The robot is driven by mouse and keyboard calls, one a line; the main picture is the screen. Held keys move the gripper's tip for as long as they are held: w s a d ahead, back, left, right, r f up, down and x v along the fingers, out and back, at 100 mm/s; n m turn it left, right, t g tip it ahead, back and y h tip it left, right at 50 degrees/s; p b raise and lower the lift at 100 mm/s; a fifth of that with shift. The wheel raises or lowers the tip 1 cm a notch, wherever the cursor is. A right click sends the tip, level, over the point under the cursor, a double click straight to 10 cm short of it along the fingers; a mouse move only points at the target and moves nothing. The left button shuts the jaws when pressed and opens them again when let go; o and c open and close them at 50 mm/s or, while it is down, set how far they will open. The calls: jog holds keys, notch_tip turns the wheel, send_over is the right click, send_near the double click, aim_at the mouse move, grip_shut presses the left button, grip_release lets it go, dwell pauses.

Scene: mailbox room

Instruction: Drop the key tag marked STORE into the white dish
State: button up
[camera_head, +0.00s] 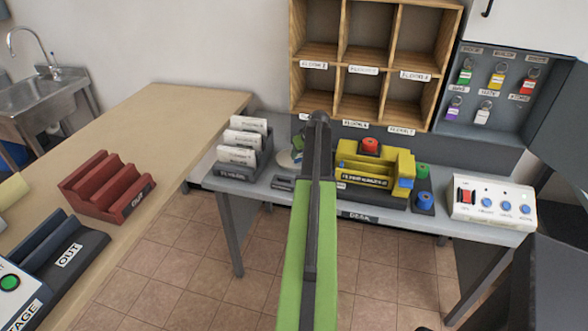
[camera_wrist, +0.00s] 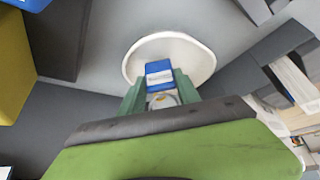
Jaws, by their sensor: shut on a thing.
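My gripper (camera_wrist: 160,84) is shut on a blue key tag (camera_wrist: 158,69) with a pale label strip and a metal ring between the green fingers. The writing on the tag is too small to read. In the wrist view the white dish (camera_wrist: 198,58) lies behind the tag, and the tag appears over the dish's near part; the gap between them cannot be told. My arm hides most of the gripper there.
A key cabinet (camera_head: 485,124) with several coloured tags hangs at the right. On the desk (camera_head: 259,188) stand a grey file rack (camera_head: 231,168) left of the dish, a yellow device (camera_head: 362,168) right of it, and a white button box (camera_head: 493,205). Wooden pigeonholes (camera_head: 340,55) are above.

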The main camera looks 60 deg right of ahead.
jog(key=o, duration=1.4)
jog(key=shift+r, duration=0.15)
jog(key=p+v, duration=1.5)
jog(key=v, duration=0.2)
jog(key=shift+r, duration=0.1)
